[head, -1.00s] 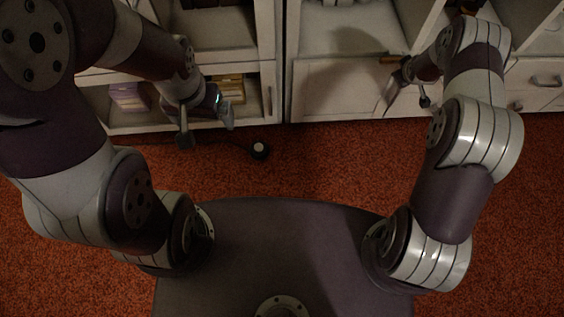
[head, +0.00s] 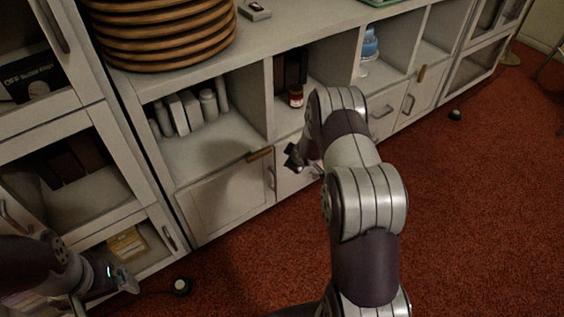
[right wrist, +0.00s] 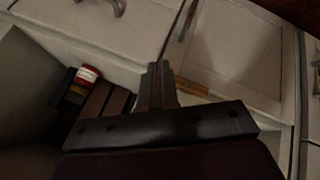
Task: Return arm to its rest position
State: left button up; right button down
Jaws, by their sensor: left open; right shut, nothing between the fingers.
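My right arm (head: 362,205) reaches forward through the middle of the head view toward the cabinet. Its gripper (head: 294,158) is in front of the lower doors, beneath the open shelves. In the right wrist view the fingers of this gripper (right wrist: 160,82) are together and empty. My left gripper (head: 126,281) shows at the lower left of the head view, in front of the low left cabinet. It is open, with nothing seen in it. Much of the left arm is outside the picture.
A white cabinet (head: 220,195) runs along the wall, with a stack of wooden turntables (head: 165,35) on top. Its shelves hold white containers (head: 190,112), a red-labelled jar (head: 296,96) and a blue-and-white item (head: 370,45). Red carpet (head: 490,200) is open at right.

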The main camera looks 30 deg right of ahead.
jog(key=shift+s+d+r, duration=0.3)
jog(key=shift+r, duration=0.2)
jog(key=s+a+f+m+g, duration=0.15)
jog(key=s+m+g, duration=0.25)
jog(key=s, duration=0.5)
jog(key=s+a+r+m+g+y, duration=0.1)
jog(key=s+a+r+m+g, duration=0.2)
jog(key=s+a+r, duration=1.4)
notch_tip(320, 180, up, 35)
jog(key=t+p, duration=0.1)
jog(key=p, duration=3.3)
jog(key=shift+s+d, duration=0.25)
jog(key=shift+d, duration=0.1)
